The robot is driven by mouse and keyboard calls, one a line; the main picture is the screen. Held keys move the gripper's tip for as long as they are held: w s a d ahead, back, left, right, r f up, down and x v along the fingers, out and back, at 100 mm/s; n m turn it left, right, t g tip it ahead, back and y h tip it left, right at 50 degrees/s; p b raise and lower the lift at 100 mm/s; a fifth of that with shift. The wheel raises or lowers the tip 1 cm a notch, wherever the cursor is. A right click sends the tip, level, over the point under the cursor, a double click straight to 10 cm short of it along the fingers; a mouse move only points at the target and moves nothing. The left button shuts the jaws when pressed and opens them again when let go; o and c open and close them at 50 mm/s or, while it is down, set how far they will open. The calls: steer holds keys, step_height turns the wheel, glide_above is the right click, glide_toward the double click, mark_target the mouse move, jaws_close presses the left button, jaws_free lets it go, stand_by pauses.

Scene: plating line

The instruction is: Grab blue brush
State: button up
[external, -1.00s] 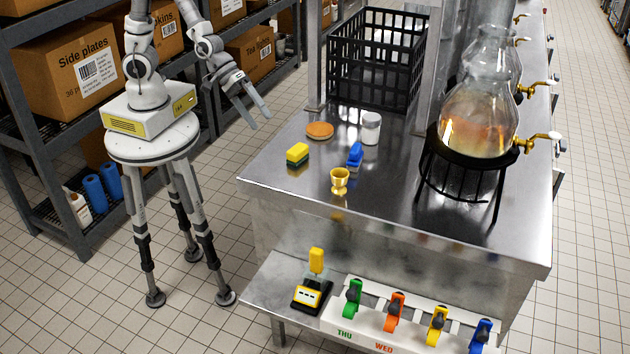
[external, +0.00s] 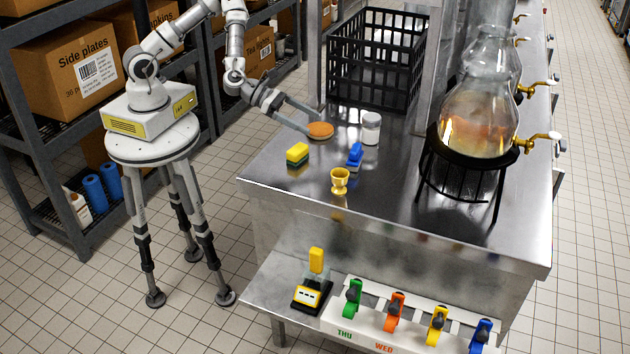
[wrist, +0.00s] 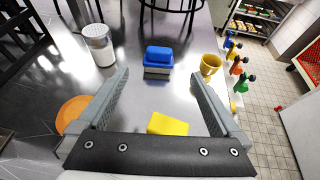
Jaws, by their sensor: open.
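My gripper (external: 310,121) is open and empty, over the counter's left edge near the orange disc. In the wrist view my gripper (wrist: 158,82) has its fingers spread wide, with the yellow sponge showing between them. Nothing hides the brush's top.
A yellow-green sponge (external: 297,153), an orange disc (external: 320,130), a gold cup (external: 339,181) and a jar (external: 371,128) stand around the brush. A black crate (external: 375,62) is behind. A glass flask (external: 478,115) on a black stand is at right.

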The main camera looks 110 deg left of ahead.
glide_toward(358, 148)
steer(key=x, duration=0.5)
steer(key=shift+f, duration=0.1)
steer(key=shift+f+p+x, duration=0.2)
steer(key=shift+f+x, duration=0.05)
steer(key=shift+x, duration=1.1)
steer(key=shift+f+p+x, duration=0.2)
steer(key=shift+x, duration=1.15)
steer(key=shift+s+a, duration=0.1)
steer(key=shift+s, duration=0.1)
steer(key=c, duration=1.3)
steer(key=shift+r, duration=0.1)
